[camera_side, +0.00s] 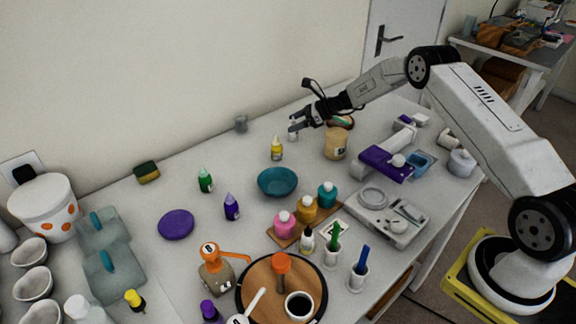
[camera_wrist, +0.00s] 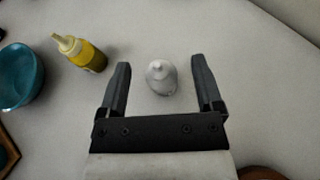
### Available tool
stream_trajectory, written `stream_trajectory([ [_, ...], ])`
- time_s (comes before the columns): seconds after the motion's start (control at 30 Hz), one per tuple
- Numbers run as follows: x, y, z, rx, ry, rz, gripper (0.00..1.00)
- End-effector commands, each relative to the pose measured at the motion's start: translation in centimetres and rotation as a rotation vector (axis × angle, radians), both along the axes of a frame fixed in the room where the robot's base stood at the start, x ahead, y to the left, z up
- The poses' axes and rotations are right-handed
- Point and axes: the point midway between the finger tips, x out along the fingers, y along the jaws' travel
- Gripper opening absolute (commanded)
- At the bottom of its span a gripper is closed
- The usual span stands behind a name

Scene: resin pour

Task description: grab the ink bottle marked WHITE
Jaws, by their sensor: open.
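A small white bottle (camera_wrist: 161,80) stands between the two fingers of my gripper (camera_wrist: 161,82) in the wrist view, with a clear gap on each side. No lettering on it is readable. In the side view the white bottle (camera_side: 293,131) shows just below and beside the fingertips of my gripper (camera_side: 297,123), near the wall at the back of the table. My gripper is open and holds nothing. Its fingers point away from the wrist toward the bottle, one on each side.
A yellow bottle (camera_side: 277,149) stands left of my gripper, also in the wrist view (camera_wrist: 84,54). A teal bowl (camera_side: 277,182) stands nearer the front. A tan jar (camera_side: 336,143) stands close on the right. A grey cup (camera_side: 241,124) stands by the wall.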

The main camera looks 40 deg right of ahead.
Motion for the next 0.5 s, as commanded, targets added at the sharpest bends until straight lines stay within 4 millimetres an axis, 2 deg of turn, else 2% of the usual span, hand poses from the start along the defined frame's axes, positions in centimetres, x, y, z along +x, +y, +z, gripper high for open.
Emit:
stream_trajectory([
  [0.07, -0.01, -0.01, 0.02, 0.000, 0.000, 0.000, 0.84],
  [0.17, -0.01, -0.01, 0.02, 0.000, 0.000, 0.000, 0.56],
  [0.33, -0.01, -0.01, 0.02, 0.000, 0.000, 0.000, 0.02],
  [0.5, -0.01, -0.01, 0.03, 0.000, 0.000, 0.000, 0.00],
])
